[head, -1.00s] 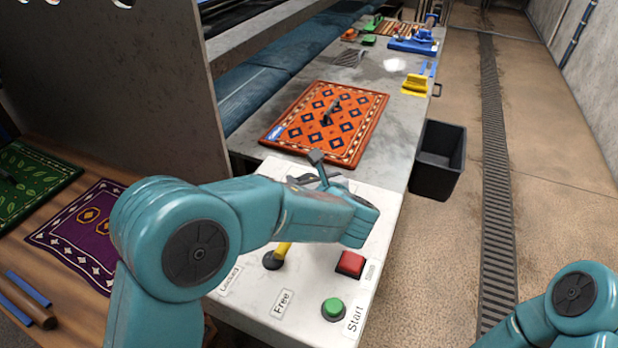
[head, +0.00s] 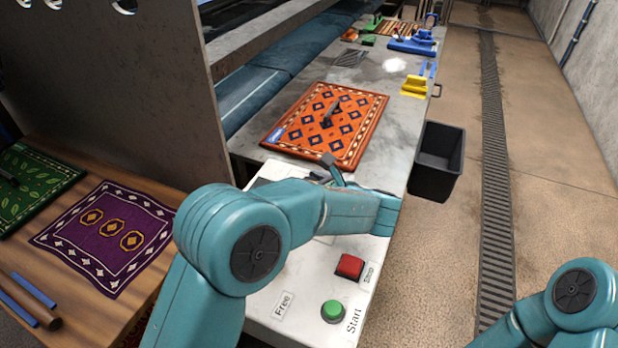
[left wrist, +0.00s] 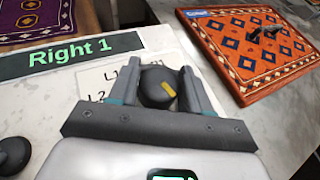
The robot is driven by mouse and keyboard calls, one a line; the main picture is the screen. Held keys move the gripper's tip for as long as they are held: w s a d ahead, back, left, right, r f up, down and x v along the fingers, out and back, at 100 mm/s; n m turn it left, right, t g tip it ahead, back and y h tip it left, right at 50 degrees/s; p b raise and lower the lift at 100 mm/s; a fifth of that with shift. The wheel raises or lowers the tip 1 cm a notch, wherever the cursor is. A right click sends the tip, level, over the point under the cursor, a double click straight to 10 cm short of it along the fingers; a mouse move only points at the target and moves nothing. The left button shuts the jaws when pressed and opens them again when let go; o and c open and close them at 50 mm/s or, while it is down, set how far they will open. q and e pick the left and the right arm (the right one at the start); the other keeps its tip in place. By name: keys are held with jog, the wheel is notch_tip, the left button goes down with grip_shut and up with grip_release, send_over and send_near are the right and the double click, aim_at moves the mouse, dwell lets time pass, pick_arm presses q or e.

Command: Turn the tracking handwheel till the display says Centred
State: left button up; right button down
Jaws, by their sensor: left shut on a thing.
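The tracking handwheel (left wrist: 157,88), a black knob with a yellow mark, shows in the left wrist view on the white panel (left wrist: 60,105). My left gripper (left wrist: 160,74) is shut on it, with one finger on each side. The display (left wrist: 70,55) beside it reads "Right 1" in green on dark. In the head view my left arm hides the handwheel and display, and only a bit of the gripper shows beyond the arm. My right arm comes in at the lower right of the head view; its gripper is out of the picture.
On the panel are a red button (head: 349,266) and a green Start button (head: 333,311). An orange patterned rug (head: 345,113) lies beyond on the bench. A purple rug (head: 105,238) lies at left. A black bin (head: 436,160) stands right of the bench; the floor there is clear.

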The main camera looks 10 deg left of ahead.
pick_arm(q)
jog(key=shift+r+n+g+y+p, duration=0.15)
jog(key=shift+n+g+y+p, duration=0.75)
jog(key=shift+n+g, duration=0.25)
jog(key=o, duration=0.9)
jog(key=shift+c, duration=0.2)
jog(key=shift+o, duration=0.5)
jog(key=shift+d, duration=0.1)
